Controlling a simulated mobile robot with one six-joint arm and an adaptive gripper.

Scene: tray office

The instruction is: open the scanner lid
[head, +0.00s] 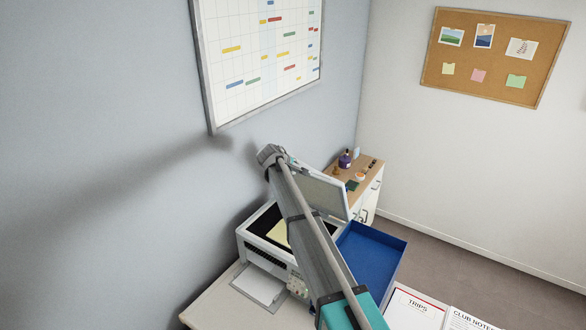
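The scanner (254,243) is a white and grey machine on the desk against the left wall. Its lid (325,190) stands raised and tilted, its pale underside showing. The dark scanning bed is uncovered, and a pale yellow sheet (278,232) lies on it, partly behind my arm. My arm crosses in front of the scanner, and its end is close to the upper left edge of the lid. My gripper (293,162) is mostly hidden behind my wrist. I cannot tell whether it touches the lid or how its fingers stand.
A blue tray (372,258) lies right of the scanner. Papers titled TRIPS (416,306) and CLUB NOTES (472,321) are at the front right. A wooden-topped cabinet (366,176) with small items stands behind. A wall planner (262,50) hangs above, near my wrist in the picture.

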